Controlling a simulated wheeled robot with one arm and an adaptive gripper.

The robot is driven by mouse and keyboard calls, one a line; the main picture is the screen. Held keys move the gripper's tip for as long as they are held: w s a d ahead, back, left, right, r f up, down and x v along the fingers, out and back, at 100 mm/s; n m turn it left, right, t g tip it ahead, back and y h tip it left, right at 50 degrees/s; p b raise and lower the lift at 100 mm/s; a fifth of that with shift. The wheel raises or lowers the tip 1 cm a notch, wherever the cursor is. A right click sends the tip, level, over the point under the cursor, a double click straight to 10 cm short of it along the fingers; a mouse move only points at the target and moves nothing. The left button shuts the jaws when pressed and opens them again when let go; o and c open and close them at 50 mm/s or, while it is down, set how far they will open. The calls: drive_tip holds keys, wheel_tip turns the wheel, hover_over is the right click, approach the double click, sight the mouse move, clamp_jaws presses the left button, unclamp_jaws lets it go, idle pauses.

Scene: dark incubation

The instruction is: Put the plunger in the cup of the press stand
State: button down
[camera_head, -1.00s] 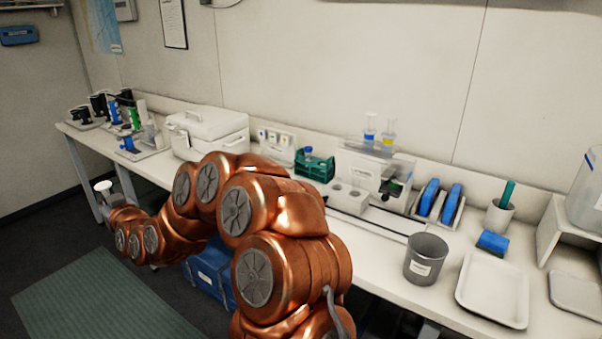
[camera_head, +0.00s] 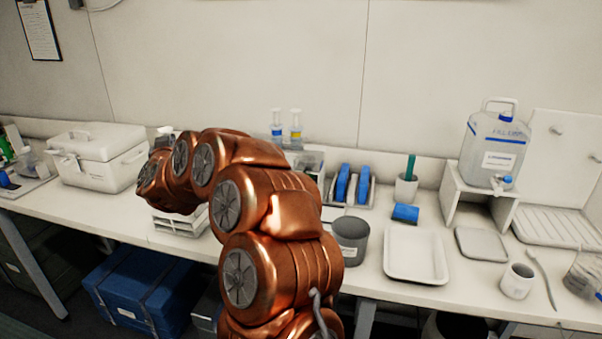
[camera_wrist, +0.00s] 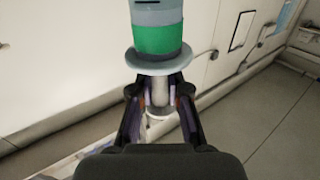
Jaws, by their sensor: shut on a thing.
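In the wrist view my gripper (camera_wrist: 159,92) is shut on the plunger (camera_wrist: 158,40). The plunger has a pale grey-blue top, a green band, a wide pale flange and a narrower light stem between the fingers. A clear or pale lower end shows below the fingers. It stands roughly upright in that view, with wall and floor behind it. In the head view my arm hides the gripper. A small grey-white thing shows just above the arm's far end, and I cannot tell whether it is held. I cannot make out the press stand or its cup for certain.
A white lidded box (camera_head: 97,158) stands left of my arm on the bench. To the right are a dark grey bin (camera_head: 349,243), a white tray (camera_head: 416,254), a blue block (camera_head: 405,213) and a water jug (camera_head: 494,146). A blue chest (camera_head: 140,292) lies under the bench.

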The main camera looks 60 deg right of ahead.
drive_tip(key=s+d+r+m+g+h+b, duration=0.1)
drive_tip(key=s+d+r+m+g+h, duration=0.15)
drive_tip(key=s+d+g, duration=0.5)
drive_tip(key=s+d+r+m+g+h, duration=0.2)
drive_tip(key=s+d+r+m, duration=0.15)
drive_tip(key=s+d, duration=0.75)
drive_tip(key=s+d+r+m+g+h+b, duration=0.1)
drive_tip(key=s+d+r+m+g+h, duration=0.25)
drive_tip(key=s+d, duration=0.55)
wheel_tip(320, 180, down, 11)
drive_tip(key=d+g, duration=0.1)
drive_tip(key=shift+w+d+m+y, duration=0.2)
drive_tip(key=shift+w+m+y, duration=0.1)
drive_tip(key=shift+w+m, duration=0.15)
drive_tip(key=c, duration=1.2)
unclamp_jaws()
drive_tip(key=shift+o, duration=0.2)
drive_tip(key=a+b, duration=0.1)
drive_tip(key=a, duration=1.1)
drive_tip(key=shift+s+b, duration=0.3)
